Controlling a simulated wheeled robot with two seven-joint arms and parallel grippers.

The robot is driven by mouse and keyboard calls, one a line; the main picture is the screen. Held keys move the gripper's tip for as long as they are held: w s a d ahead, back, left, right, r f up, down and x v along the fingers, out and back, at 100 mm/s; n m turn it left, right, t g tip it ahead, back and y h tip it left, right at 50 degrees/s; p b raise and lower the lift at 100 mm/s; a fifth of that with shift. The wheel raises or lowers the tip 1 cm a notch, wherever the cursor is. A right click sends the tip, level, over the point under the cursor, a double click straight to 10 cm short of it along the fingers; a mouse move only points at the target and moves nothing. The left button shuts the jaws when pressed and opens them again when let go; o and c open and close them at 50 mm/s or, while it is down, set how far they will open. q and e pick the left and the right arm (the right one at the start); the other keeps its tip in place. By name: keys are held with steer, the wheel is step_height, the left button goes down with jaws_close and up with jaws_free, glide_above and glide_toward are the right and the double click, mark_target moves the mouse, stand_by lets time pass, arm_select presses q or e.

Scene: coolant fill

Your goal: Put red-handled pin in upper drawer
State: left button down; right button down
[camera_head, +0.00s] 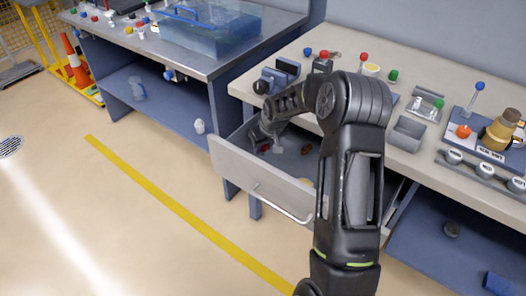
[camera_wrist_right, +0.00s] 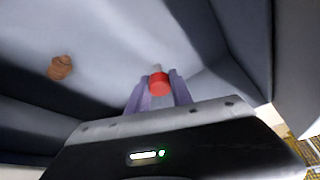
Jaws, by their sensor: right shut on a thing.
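The upper drawer (camera_head: 262,187) is pulled open under the right-hand bench. My right gripper (camera_head: 266,143) reaches down into it in the head view. In the right wrist view the right gripper (camera_wrist_right: 158,92) is shut on the red-handled pin (camera_wrist_right: 159,83), with the red handle between its fingers. The drawer floor (camera_wrist_right: 105,50) lies beyond the pin. I cannot tell whether the pin touches the floor. My left gripper is in neither view.
A brown object (camera_wrist_right: 60,67) lies on the drawer floor. The bench top (camera_head: 300,50) above holds a grey tray (camera_head: 406,134), a blue-knobbed lever (camera_head: 479,86) and several small parts. A second bench with a clear blue bin (camera_head: 212,28) stands at the left.

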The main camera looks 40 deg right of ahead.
mark_target(264, 150)
steer(key=shift+f, duration=1.3)
steer(key=shift+f, duration=0.1)
steer(key=shift+f, duration=0.15)
steer(key=c, duration=1.1)
jaws_free()
steer(key=shift+c, duration=0.2)
steer(key=shift+r, duration=0.25)
steer(key=shift+r, duration=0.2)
steer(key=v, duration=1.1)
steer(key=shift+s+r, duration=0.15)
steer(key=shift+r, duration=0.15)
